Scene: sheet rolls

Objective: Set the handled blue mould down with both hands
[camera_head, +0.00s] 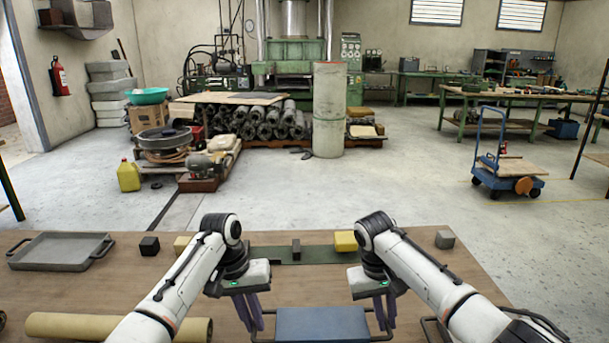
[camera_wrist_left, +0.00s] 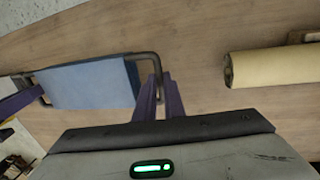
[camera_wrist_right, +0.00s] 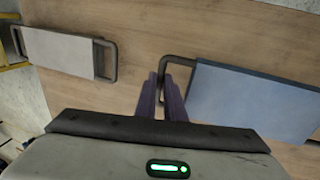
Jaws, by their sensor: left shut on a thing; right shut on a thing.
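The blue mould (camera_head: 322,325) is at the bottom middle of the head view, partly cut off by the frame edge. It has a dark bar handle on each side. My left gripper (camera_head: 250,312) is shut on one handle; the left wrist view shows its purple fingers (camera_wrist_left: 160,95) at the handle beside the blue mould (camera_wrist_left: 85,83). My right gripper (camera_head: 384,308) is shut on the opposite handle; the right wrist view shows its fingers (camera_wrist_right: 163,97) there, with the blue mould (camera_wrist_right: 255,103) to the right. I cannot tell whether the mould touches the table.
A tan roll (camera_head: 95,327) lies left of the mould. A grey handled tray (camera_head: 60,251) sits at the far left, and another grey handled piece (camera_wrist_right: 60,51) is near my right gripper. A green mat (camera_head: 310,256), a black cube (camera_head: 149,246) and a grey cube (camera_head: 445,240) lie along the table's far edge.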

